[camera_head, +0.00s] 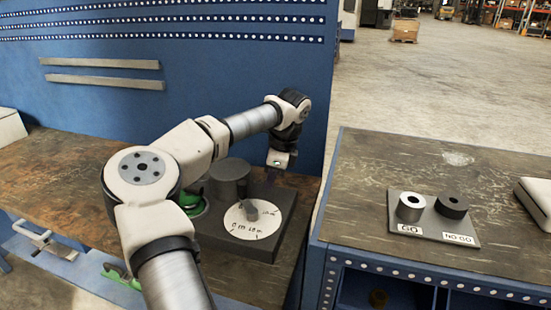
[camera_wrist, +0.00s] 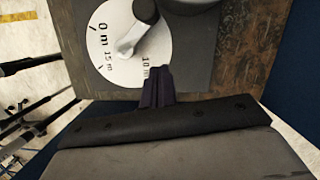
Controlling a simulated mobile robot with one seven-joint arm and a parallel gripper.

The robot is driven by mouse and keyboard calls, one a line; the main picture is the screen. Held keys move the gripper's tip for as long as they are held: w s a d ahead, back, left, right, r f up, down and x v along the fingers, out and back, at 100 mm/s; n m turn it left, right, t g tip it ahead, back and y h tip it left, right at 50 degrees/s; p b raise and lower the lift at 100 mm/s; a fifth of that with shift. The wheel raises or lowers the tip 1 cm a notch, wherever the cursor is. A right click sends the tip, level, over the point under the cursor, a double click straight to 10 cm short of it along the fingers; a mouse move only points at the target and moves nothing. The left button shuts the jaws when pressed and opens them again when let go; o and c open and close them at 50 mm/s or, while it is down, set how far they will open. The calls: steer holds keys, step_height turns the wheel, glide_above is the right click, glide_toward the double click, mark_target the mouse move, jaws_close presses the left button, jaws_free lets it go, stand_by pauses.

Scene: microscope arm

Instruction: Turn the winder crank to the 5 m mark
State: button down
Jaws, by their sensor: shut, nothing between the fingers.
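The winder has a dark grey base (camera_head: 240,247) on the wooden bench, with a round white dial (camera_head: 262,228) on top. The wrist view shows the dial (camera_wrist: 112,72) with 0 m, 15 m and 10 m marks; a 5 m mark is not readable. The grey crank (camera_head: 251,211) sits over the dial, and in the wrist view the crank (camera_wrist: 129,40) has a dark knob at the top edge. My gripper (camera_head: 272,180) is beyond the dial, apart from the crank. In the wrist view its dark fingers (camera_wrist: 158,88) are together and empty, near the 10 m mark.
A grey cylinder (camera_head: 229,172) stands on the base behind the dial, and a green part (camera_head: 190,204) is partly hidden by my arm. A blue panel (camera_head: 190,75) rises behind the bench. On the right bench are GO (camera_head: 410,207) and NO GO (camera_head: 452,205) gauges.

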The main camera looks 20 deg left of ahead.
mark_target(248, 199)
steer(key=a, duration=0.1)
steer(key=a+p, duration=0.1)
steer(key=a+f, duration=0.1)
steer(key=shift+s+a+p, duration=0.35)
steer(key=shift+s+p, duration=0.05)
steer(key=shift+a+f, duration=0.1)
steer(key=shift+a, duration=0.15)
steer(key=shift+a+f+b, duration=0.15)
steer(key=shift+a+b, duration=0.1)
steer(key=shift+b, duration=0.25)
steer(key=shift+s+a+n+b, duration=0.1)
steer(key=shift+a+n+b, duration=0.2)
steer(key=shift+n+b, duration=0.1)
